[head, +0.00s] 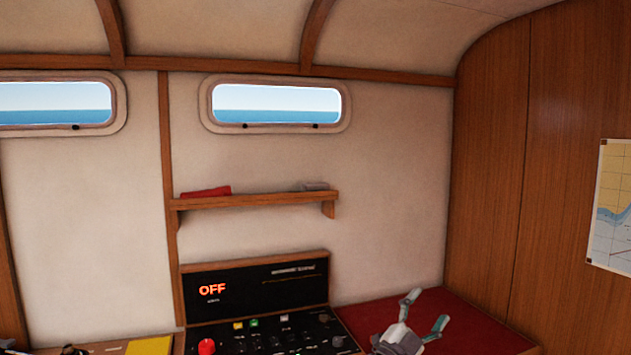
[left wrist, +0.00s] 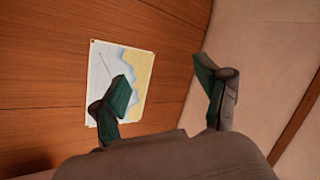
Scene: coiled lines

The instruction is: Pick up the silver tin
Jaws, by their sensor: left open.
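A small, low grey object (head: 315,187) lies at the right end of the wall shelf (head: 260,201) in the head view. It may be the silver tin, but it is too small to be sure. My left gripper (head: 426,310) is at the bottom of the head view, lower than the shelf and to its right, over the red surface. It is open, with nothing between its fingers. The left wrist view shows the same open fingers (left wrist: 165,78) pointing towards the wood wall, with no tin in sight. My right gripper is not in view.
A red item (head: 206,192) lies on the shelf's left part. Below stands a black control panel (head: 255,290) reading OFF, with a red knob (head: 206,346). A red surface (head: 465,325) lies to its right. A chart (head: 610,205) hangs on the wood wall. A yellow item (head: 150,346) is at lower left.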

